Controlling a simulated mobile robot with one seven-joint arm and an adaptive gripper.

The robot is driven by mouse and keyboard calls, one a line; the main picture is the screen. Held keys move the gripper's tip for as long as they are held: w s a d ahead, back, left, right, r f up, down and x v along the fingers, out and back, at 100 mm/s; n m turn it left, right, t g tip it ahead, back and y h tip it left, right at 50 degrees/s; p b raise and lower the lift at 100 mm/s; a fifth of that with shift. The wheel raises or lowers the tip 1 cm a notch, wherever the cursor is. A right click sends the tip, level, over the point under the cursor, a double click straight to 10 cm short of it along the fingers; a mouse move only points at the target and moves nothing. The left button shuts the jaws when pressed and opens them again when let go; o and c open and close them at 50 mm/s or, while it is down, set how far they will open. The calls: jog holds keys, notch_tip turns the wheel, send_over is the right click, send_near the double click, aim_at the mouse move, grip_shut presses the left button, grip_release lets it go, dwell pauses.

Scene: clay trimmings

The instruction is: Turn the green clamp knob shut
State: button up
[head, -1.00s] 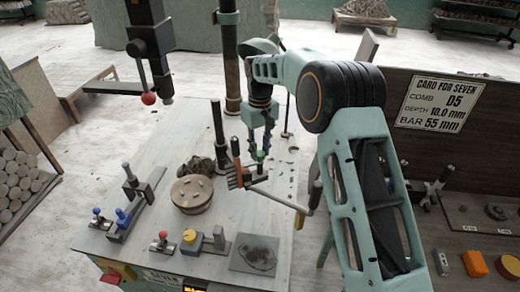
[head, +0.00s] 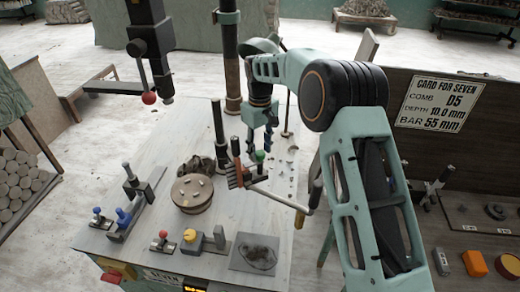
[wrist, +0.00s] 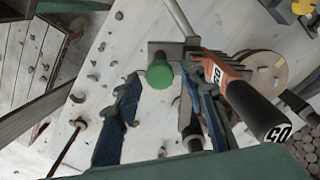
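The green clamp knob (head: 259,156) sits on top of the clamp by the dark post on the worktable. It also shows in the wrist view (wrist: 160,74) as a round green cap. My gripper (head: 259,147) points down just above the knob. In the wrist view, my gripper (wrist: 160,84) has its two blue fingers apart, one on each side of the knob, with gaps visible. I cannot tell whether the fingertips reach down to the knob's height. Beneath the knob is a grey clamp block (wrist: 160,49), partly hidden by it.
An orange tool with a black handle (wrist: 254,108) marked 50 stands close to the right finger in the wrist view. A long bar handle (head: 285,200) reaches toward the front right. A round clay-topped disc (head: 192,194) stands left. Clay bits are scattered on the table right.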

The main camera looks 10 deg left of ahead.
aim_at(260, 153)
notch_tip(260, 153, up, 12)
dwell(0.7)
jog(key=shift+r, duration=0.1)
